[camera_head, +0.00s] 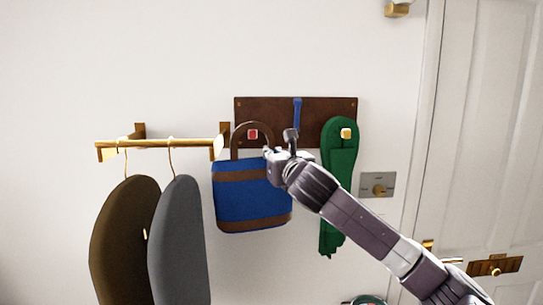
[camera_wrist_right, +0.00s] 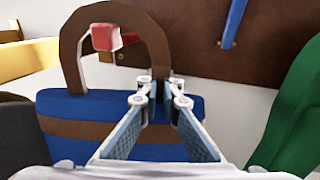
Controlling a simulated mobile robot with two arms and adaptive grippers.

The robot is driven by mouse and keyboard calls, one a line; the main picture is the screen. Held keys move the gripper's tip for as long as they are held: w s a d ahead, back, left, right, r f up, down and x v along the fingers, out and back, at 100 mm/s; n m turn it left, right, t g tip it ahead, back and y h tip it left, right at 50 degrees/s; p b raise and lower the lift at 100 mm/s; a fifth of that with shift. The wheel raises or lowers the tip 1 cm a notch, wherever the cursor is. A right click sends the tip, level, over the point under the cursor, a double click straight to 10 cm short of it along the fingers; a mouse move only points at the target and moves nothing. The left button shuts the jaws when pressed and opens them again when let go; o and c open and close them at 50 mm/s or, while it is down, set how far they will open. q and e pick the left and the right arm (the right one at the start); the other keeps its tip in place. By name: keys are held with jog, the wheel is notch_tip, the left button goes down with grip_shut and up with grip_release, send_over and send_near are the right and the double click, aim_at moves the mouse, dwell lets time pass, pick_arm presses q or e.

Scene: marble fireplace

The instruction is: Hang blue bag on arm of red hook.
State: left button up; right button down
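The blue bag (camera_head: 252,200) has brown bands and a brown arched handle. It is upright in front of the wall below the dark hook board. The red hook (camera_head: 252,134) shows inside the handle's loop, near its top; in the right wrist view the red hook (camera_wrist_right: 106,38) also shows within the loop, towards its upper left. I cannot tell whether the handle rests on it. My right gripper (camera_head: 270,153) is at the handle's right foot. In the right wrist view its fingers (camera_wrist_right: 160,92) are closed around that brown strap. My left gripper is not in view.
The dark board (camera_head: 275,107) also carries a blue strip (camera_head: 297,113) and a yellow hook (camera_head: 346,133) with a green scarf (camera_head: 339,180). Left is a gold rail (camera_head: 165,143) with a brown garment (camera_head: 122,240) and a grey one (camera_head: 180,240). A white door (camera_head: 490,130) stands right.

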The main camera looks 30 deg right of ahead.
jog(key=shift+w+d, duration=0.55)
jog(key=shift+w, duration=0.35)
jog(key=shift+w+d, duration=0.15)
jog(key=shift+w+d+f+p, duration=0.25)
jog(key=shift+w+f+p, duration=0.2)
jog(key=shift+f+p, duration=0.2)
jog(key=c, duration=2.1)
grip_release()
jog(key=shift+f, duration=0.15)
jog(key=v, duration=1.2)
jog(key=shift+s, duration=0.1)
